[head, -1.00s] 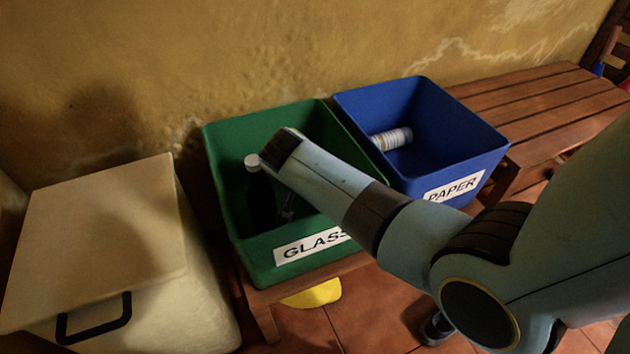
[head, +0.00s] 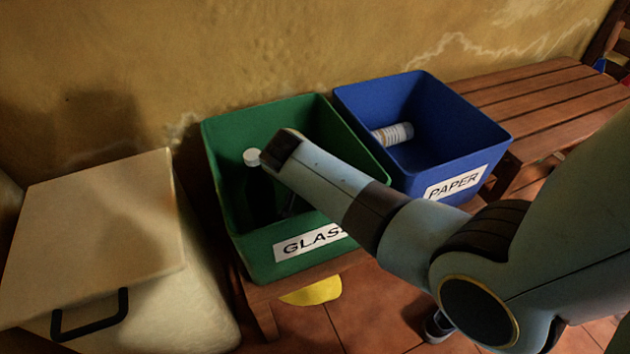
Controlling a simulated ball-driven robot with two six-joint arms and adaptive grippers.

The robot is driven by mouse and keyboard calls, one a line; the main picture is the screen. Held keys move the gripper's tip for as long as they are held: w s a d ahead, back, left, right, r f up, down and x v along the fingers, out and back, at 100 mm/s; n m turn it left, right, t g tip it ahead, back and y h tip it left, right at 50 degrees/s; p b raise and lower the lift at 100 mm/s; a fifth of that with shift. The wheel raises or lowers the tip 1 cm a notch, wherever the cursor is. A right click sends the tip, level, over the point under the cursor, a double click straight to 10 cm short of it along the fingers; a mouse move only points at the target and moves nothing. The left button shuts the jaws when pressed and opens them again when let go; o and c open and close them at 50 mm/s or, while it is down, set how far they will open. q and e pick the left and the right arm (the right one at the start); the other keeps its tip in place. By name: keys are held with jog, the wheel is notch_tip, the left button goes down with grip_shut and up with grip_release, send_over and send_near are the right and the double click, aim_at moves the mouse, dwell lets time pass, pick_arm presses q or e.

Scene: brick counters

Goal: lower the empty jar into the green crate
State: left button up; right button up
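The green crate (head: 228,150), labelled GLASS, stands on a wooden bench in the middle. A dark bottle with a white cap (head: 252,157) stands inside it at the left. My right arm reaches in from the right over the crate's front, with its wrist above the crate. Only a small dark part of my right gripper (head: 289,204) shows below the wrist, inside the crate. Its fingertips are hidden, so I cannot tell whether it holds anything. I cannot make out the empty jar. My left gripper is not in view.
A blue crate (head: 478,150) labelled PAPER stands to the right, with a pale cylinder (head: 393,134) inside. A cream lidded bin (head: 105,220) with a black handle stands at left. A yellow object (head: 313,291) lies below the bench. The slatted bench (head: 545,105) is clear at far right.

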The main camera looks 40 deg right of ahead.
jog(key=shift+f+b, duration=0.3)
jog(key=shift+f, duration=0.15)
dwell(0.3)
jog(key=o, duration=1.4)
jog(key=shift+c, duration=0.2)
jog(key=shift+r, duration=0.1)
notch_tip(320, 180, up, 10)
jog(key=shift+f, duration=0.1)
